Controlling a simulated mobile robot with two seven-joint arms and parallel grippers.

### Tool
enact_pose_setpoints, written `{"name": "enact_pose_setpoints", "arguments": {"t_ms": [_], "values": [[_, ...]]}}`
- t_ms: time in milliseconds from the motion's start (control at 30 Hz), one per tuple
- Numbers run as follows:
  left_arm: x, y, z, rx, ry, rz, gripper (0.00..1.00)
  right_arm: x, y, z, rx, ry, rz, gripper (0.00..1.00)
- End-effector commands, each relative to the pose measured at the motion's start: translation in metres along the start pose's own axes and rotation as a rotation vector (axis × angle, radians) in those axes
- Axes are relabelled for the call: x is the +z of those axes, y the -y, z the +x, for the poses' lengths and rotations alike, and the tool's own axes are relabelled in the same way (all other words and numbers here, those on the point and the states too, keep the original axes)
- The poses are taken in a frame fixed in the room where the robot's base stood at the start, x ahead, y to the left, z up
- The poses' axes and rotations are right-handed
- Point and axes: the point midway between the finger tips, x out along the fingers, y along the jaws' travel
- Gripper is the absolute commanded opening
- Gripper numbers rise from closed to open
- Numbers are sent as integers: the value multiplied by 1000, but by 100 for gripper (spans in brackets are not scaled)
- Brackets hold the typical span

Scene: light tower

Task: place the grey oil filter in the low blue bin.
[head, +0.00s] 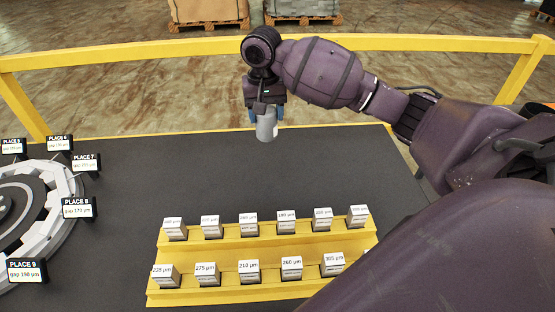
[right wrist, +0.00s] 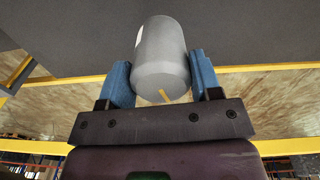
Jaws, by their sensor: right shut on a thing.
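The grey oil filter (head: 266,127) is a small cylinder held in my right gripper (head: 265,112), over the far part of the dark table. The right wrist view shows the grey filter (right wrist: 162,58) between the two blue fingers of the right gripper (right wrist: 160,80), which are shut on it. A pale label patch shows at its upper left there. Whether the filter touches the table or hangs just above it, I cannot tell. No low blue bin shows in either view. My left gripper is not in view.
A yellow stepped rack (head: 230,252) with several small labelled boxes stands at the front of the dark table (head: 140,195). A round white fixture (head: 60,215) with place signs is at the left. A yellow rail (head: 150,52) runs behind the table. The table between rack and filter is clear.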

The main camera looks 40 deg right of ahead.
Motion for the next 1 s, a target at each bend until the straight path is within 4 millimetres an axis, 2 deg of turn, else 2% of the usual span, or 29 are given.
{"name": "enact_pose_setpoints", "arguments": {"t_ms": [33,133,233,367,467,633,1000], "values": [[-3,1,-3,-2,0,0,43,-16,-13,-14,-5,-1,62,25],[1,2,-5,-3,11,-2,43,-40,-34,-28,-12,9,159,25],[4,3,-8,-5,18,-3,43,-54,-50,-36,-17,19,224,25],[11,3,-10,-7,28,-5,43,-63,-60,-37,-21,28,266,26],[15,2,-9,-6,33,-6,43,-64,-62,-24,-20,32,272,26],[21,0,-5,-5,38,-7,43,-62,-60,14,-17,34,271,26],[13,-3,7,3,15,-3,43,-60,-58,90,-18,33,270,26]]}}
